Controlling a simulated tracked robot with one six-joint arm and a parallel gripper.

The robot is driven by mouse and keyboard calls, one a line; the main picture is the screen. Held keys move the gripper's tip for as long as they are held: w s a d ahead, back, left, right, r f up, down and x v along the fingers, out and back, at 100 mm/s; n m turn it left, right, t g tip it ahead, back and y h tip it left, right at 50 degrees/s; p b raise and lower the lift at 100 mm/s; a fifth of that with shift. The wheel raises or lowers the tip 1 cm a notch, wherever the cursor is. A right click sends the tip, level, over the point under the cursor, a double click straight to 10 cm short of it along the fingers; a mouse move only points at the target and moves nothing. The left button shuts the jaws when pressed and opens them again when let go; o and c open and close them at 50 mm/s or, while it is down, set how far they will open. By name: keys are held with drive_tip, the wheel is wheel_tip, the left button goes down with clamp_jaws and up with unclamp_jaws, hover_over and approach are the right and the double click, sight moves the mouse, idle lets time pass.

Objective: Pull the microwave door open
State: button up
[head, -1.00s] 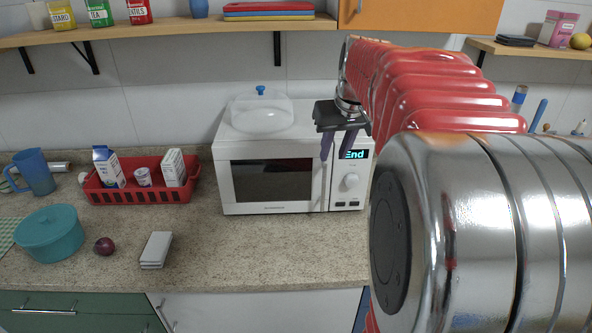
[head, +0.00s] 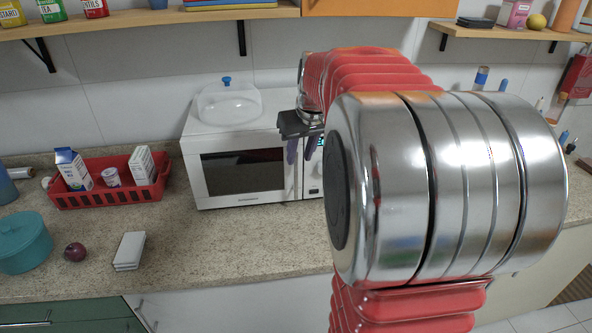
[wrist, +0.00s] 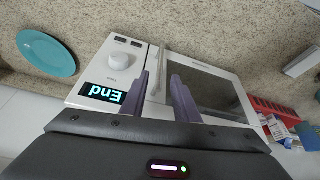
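The white microwave (head: 190,176) stands on the counter. Its dark-windowed door (head: 242,172) looks shut. The upright door handle (wrist: 161,72) is a pale bar between the window and the control panel, and my arm partly covers the panel in the head view. My gripper (head: 300,157) is in front of the handle side of the door. In the wrist view, the purple fingers of my gripper (wrist: 163,82) are apart, with the handle in line between them. I cannot tell whether either finger touches it.
A clear domed cover (head: 229,102) sits on the microwave. Left are a red basket (head: 110,197) with cartons, a teal pot (head: 22,243), a plum (head: 75,252) and a pale block (head: 130,250). The counter before the door is clear. A teal plate (wrist: 46,54) shows beside the microwave.

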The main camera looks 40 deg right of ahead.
sight(297, 167)
drive_tip(key=x, duration=0.8)
drive_tip(key=shift+s, duration=0.1)
clamp_jaws()
idle(0.4)
